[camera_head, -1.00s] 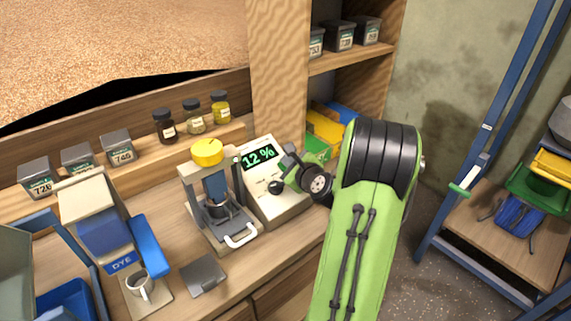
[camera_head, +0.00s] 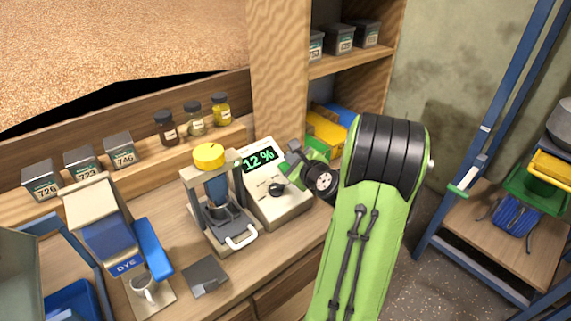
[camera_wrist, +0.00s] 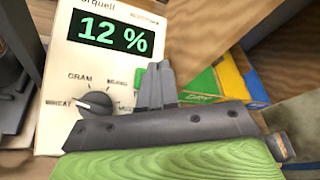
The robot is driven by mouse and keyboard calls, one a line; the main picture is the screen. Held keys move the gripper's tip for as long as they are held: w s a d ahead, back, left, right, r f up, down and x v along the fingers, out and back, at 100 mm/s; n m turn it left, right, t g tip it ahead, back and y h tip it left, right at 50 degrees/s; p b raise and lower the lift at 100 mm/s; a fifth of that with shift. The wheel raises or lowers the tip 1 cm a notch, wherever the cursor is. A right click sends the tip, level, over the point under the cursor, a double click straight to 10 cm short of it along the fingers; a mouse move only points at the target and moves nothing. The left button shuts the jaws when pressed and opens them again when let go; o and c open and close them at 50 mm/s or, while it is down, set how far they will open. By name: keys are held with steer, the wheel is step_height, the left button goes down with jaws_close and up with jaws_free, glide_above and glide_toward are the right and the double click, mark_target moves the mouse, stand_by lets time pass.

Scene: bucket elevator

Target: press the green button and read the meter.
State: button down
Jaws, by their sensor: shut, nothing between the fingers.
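The meter (camera_head: 284,207) is a cream box on the bench with a dark display (camera_head: 259,160) that reads 12 % in green digits. The display also shows large in the wrist view (camera_wrist: 115,33). A black knob (camera_wrist: 95,104) sits below it, with "WHEAT" and "GRAM" readable around it. The green button is not clearly seen; a small green patch beside my fingers in the wrist view may be part of it. My gripper (camera_wrist: 157,68) is shut and empty, its fingertips in front of the meter's right side. Whether it touches the meter I cannot tell.
A press-like device with a yellow top (camera_head: 209,156) stands left of the meter. Several jars and numbered tins line the ledge behind. A blue and cream dye machine (camera_head: 104,228) with a cup (camera_head: 144,285) is farther left. Yellow and green boxes (camera_head: 325,131) sit behind my gripper.

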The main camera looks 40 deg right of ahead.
steer(key=r, duration=0.1)
steer(key=s+r+p, duration=0.1)
steer(key=r, duration=0.1)
steer(key=shift+s+a+r+p, duration=0.1)
steer(key=shift+s+r+p, duration=0.05)
steer(key=shift+s+p, duration=0.2)
steer(key=shift+w, duration=0.1)
stand_by(0.5)
